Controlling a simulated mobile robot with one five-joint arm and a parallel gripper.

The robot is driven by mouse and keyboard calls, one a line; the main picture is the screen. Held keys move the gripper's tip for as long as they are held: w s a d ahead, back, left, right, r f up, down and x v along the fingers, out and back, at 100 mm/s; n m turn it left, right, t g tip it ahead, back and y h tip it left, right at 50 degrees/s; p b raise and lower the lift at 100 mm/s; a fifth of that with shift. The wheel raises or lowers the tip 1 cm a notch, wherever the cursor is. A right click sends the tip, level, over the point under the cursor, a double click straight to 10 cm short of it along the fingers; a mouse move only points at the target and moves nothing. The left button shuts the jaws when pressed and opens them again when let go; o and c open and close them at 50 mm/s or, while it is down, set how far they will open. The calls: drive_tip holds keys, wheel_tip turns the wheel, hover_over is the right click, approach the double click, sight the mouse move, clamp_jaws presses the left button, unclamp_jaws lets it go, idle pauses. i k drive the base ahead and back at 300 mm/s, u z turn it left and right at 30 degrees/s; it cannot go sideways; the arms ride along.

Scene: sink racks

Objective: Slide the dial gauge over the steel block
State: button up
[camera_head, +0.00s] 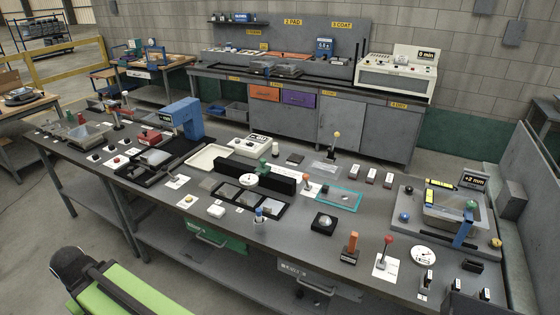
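A round white dial (249,180), which looks like the dial gauge, stands at the middle of the bench beside a small green part (263,172) and in front of a long black bar (283,182). Just in front of it are black-framed trays with grey square blocks, one at the left (208,184) and one in the middle (227,191). Which of these is the steel block, I cannot tell. A second round white dial with red marks (423,255) lies at the right front of the bench. No gripper fingers show.
A cream tray (209,158) and a blue press-like stand (181,118) are behind and left. A cyan-outlined plate (339,199) and a red-knobbed lever (386,252) are to the right. A clear-boxed fixture (454,210) fills the right end. Small items crowd the bench.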

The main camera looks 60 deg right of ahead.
sight(247, 181)
drive_tip(key=z, duration=0.2)
drive_tip(key=i, duration=1)
drive_tip(key=u, duration=0.1)
